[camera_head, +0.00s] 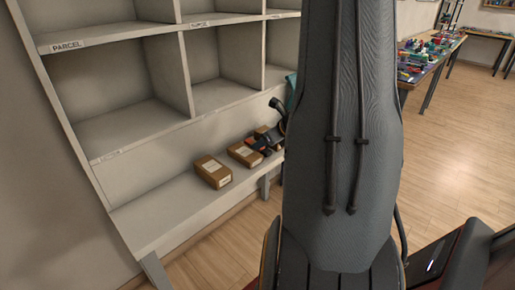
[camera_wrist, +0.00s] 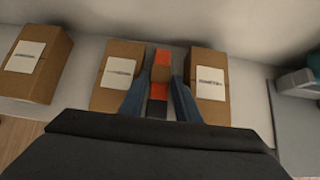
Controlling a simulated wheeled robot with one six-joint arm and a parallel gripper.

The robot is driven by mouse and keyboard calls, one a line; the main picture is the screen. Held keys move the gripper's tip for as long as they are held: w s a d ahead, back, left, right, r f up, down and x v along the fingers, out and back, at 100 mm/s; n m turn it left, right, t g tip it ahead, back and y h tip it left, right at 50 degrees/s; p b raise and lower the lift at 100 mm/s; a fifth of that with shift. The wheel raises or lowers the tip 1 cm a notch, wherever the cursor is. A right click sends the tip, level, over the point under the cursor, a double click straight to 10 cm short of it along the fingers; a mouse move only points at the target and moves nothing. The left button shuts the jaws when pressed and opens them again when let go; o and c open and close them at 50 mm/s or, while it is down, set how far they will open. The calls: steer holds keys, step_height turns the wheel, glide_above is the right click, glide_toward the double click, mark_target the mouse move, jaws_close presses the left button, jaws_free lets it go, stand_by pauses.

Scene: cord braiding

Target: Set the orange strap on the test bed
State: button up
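In the wrist view, a narrow piece with orange ends (camera_wrist: 162,57), a brown middle and a black lower part lies between two cardboard boxes. I take it for the orange strap. The two bluish fingers of my gripper (camera_wrist: 160,82) stand one on each side of it, their tips close to its sides. I cannot tell whether they touch it. In the head view my gripper (camera_head: 265,144) is low over the bench, among the boxes, partly hidden by my arm. I cannot make out the test bed for sure; a grey surface (camera_wrist: 305,125) lies at the right of the wrist view.
Cardboard boxes with white labels stand on the pale bench: left box (camera_wrist: 38,65), middle box (camera_wrist: 115,75), right box (camera_wrist: 208,85). They flank my fingers closely. Labelled pigeonholes (camera_head: 130,90) rise above the bench. The bench's left end (camera_head: 145,215) is clear. A cluttered table (camera_head: 430,55) stands far right.

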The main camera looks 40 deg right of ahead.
jaws_close()
step_height(320, 180, up, 10)
steer(key=p, duration=0.1)
stand_by(0.5)
